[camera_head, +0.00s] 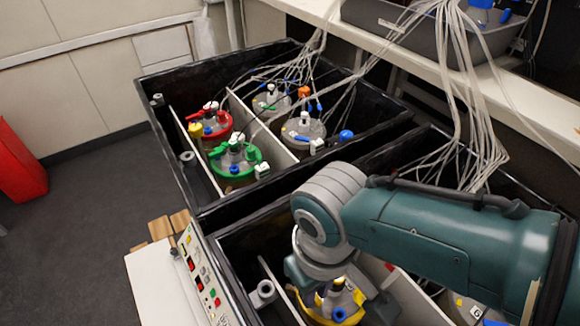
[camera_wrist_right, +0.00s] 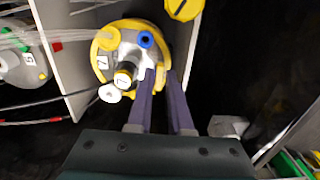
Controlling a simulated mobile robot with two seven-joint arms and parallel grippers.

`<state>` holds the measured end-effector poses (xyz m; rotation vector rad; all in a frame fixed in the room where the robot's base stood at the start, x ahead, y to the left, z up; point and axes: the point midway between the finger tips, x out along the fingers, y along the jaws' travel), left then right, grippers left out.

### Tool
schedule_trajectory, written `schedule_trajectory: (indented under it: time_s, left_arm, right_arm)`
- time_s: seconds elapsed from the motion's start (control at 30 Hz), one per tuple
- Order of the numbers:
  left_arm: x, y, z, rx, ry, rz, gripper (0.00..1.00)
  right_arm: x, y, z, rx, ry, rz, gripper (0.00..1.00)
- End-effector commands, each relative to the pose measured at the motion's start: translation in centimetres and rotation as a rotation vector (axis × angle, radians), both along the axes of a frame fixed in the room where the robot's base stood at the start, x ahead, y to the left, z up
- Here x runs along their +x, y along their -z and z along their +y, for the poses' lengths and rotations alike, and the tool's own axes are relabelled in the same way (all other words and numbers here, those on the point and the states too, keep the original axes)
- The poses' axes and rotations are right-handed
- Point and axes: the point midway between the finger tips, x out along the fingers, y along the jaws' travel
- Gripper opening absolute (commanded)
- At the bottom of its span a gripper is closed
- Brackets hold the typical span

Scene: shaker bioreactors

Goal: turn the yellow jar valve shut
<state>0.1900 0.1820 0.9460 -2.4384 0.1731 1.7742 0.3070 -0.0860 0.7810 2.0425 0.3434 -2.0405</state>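The yellow-lidded jar (camera_head: 345,316) stands in the near tray, partly hidden under my right arm. In the right wrist view the yellow jar lid (camera_wrist_right: 103,68) has a blue ring port (camera_wrist_right: 146,40), a dark upright port and white number tags. My right gripper (camera_wrist_right: 162,76) points at the lid's near right edge. Its two purple fingers stand apart with a narrow gap. A small pale part shows between the tips; whether they touch it I cannot tell. A yellow round piece with a black bar (camera_wrist_right: 183,9) shows above right. My left gripper is not in view.
The far black tray holds jars with a green lid (camera_head: 237,158), a red lid (camera_head: 214,127) and clear lids. White tubes run from the shelf to the jars. A control panel (camera_head: 202,277) edges the near tray. Grey divider walls flank the yellow jar.

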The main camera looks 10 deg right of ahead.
Motion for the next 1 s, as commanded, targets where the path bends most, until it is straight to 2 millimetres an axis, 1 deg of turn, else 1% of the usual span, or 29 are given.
schedule_trajectory:
  time_s: [0.03, 0.2, 0.47, 0.57, 0.8, 0.9, 1.0]
  left_arm:
    - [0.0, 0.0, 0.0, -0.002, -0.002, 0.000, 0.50]
    - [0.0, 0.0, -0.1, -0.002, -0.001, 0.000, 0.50]
    - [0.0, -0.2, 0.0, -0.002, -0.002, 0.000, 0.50]
    - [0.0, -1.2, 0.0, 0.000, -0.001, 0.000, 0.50]
    - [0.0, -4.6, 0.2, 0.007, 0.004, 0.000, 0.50]
    - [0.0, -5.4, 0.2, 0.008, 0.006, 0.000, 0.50]
    - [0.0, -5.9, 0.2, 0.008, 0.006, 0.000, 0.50]
  right_arm:
    - [0.0, 0.0, 0.0, 0.000, 0.000, 0.000, 0.25]
    - [0.0, 0.0, 0.0, 0.000, -0.001, 0.000, 0.42]
    - [0.0, -0.3, 0.0, 0.000, -0.001, 0.001, 0.42]
    - [0.0, -1.5, 0.0, 0.000, -0.001, 0.000, 0.42]
    - [0.0, -6.5, 0.0, 0.002, -0.001, -0.002, 0.42]
    - [0.0, -8.2, 0.0, 0.000, 0.000, -0.001, 0.42]
    - [0.0, -9.3, 0.0, 0.000, -0.001, -0.001, 0.42]
